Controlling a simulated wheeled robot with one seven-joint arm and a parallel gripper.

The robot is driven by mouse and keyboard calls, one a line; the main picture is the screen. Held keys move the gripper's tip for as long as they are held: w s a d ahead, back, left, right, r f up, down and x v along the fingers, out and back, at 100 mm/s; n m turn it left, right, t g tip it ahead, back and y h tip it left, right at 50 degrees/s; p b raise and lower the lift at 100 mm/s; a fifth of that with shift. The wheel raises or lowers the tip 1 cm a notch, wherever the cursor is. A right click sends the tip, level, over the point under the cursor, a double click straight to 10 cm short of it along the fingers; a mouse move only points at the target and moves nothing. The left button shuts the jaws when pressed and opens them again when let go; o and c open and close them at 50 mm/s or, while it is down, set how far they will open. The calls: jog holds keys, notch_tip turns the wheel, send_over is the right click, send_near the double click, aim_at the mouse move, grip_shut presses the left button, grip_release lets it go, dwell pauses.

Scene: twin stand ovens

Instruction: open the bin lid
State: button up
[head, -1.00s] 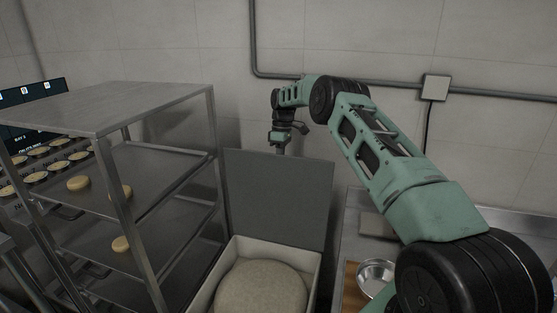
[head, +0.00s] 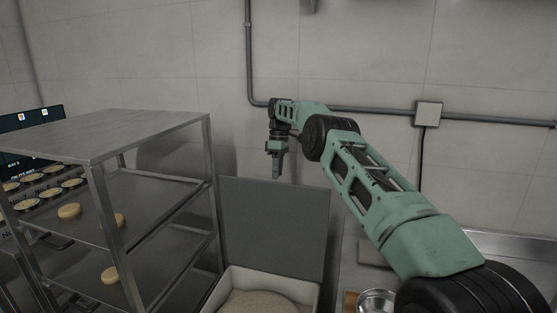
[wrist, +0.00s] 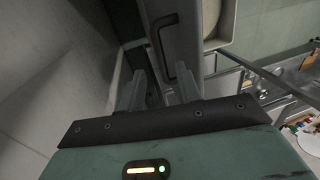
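The bin (head: 312,291) stands low in the middle of the head view, with a pale rounded mass inside. Its flat grey lid (head: 274,225) stands upright at the bin's back edge, leaving the top uncovered. My gripper (head: 277,176) points down at the lid's top edge in the head view; contact cannot be made out. In the wrist view my gripper's two fingers (wrist: 158,84) are apart with nothing held between them. The lid's outer face (wrist: 184,22) lies just beyond them, with a dark bar handle (wrist: 158,40). The bin's pale rim (wrist: 228,22) shows beyond the lid.
A metal rack (head: 150,125) with shelves and round pale pieces stands left of the bin. A counter with a steel bowl (head: 376,301) is at the right. The tiled wall (head: 380,60) with a pipe (head: 380,111) is close behind my arm.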

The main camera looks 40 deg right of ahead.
jog(key=p+v, duration=0.5)
jog(key=p, duration=0.1)
dwell(0.7)
jog(key=a+r+b, duration=0.1)
jog(key=a+r, duration=0.1)
jog(key=a, duration=0.9)
jog(key=a+r+b, duration=0.2)
jog(key=a, duration=0.8)
jog(key=s+a+r+n+b, duration=0.1)
jog(key=s+a, duration=0.4)
jog(key=a, duration=0.3)
jog(key=s+a+b, duration=0.1)
jog(key=s+a, duration=0.5)
jog(key=a, duration=0.3)
jog(key=s+a+f+b, duration=0.1)
jog(key=s+a, duration=0.3)
jog(key=s, duration=0.5)
jog(key=s+a+f+b, duration=0.2)
jog(key=s+a, duration=0.2)
jog(key=s, duration=0.6)
jog(key=s+d+f, duration=0.2)
jog(key=s+f, duration=0.1)
jog(key=s, duration=0.5)
jog(key=s+d+f+t+h+b, duration=0.1)
jog(key=s+f, duration=0.2)
jog(key=s, duration=0.6)
jog(key=shift+d, duration=0.35)
